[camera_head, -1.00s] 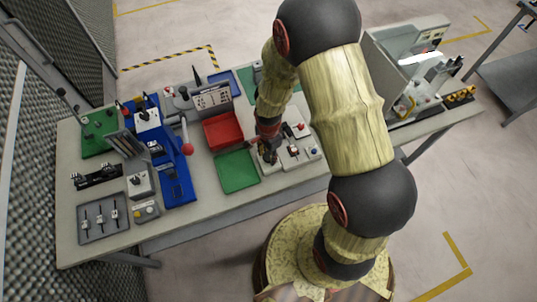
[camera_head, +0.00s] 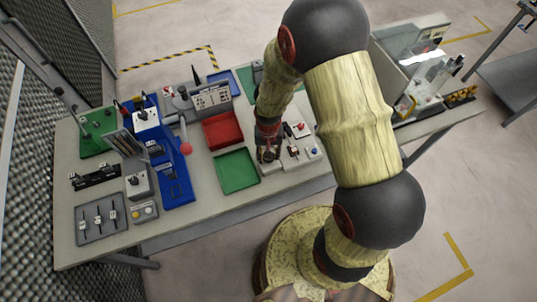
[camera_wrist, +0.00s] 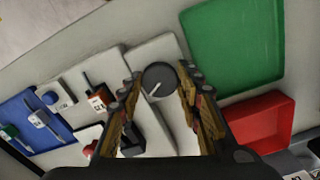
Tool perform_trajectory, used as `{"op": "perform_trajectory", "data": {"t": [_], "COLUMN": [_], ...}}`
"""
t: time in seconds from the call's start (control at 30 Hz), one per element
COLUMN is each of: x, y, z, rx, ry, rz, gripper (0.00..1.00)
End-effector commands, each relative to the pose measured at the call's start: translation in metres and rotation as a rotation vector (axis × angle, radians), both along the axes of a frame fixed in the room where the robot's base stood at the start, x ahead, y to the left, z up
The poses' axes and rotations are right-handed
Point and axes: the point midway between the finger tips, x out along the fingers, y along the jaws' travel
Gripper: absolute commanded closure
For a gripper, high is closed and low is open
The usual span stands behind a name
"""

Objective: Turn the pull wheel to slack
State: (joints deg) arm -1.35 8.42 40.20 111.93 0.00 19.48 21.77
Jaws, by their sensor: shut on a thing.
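The wheel is a round dark knob (camera_wrist: 158,79) with a white pointer line, on a pale panel (camera_wrist: 150,50) in the wrist view. The pointer line slants toward the lower left there. My gripper (camera_wrist: 160,84) has one finger on each side of the knob and is shut on it. In the head view my gripper (camera_head: 268,153) is low over the left end of the pale panel block, at the table's front side. The knob is hidden by my gripper in that view. I cannot read any slack mark on the panel.
A green tray (camera_head: 237,170) and a red bin (camera_head: 222,131) lie to the left. A blue machine with a red-balled lever (camera_head: 186,148) stands farther left.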

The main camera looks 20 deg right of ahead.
Motion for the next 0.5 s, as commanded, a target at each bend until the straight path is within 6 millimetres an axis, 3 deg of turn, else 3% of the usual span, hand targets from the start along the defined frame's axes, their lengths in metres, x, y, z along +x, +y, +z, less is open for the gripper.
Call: {"op": "perform_trajectory", "data": {"t": [0.5], "x": [0.0010], "y": [-0.0005], "z": [0.0004], "rx": [0.000], "ry": [-0.002], "rz": [0.490], "gripper": [0.90]}}
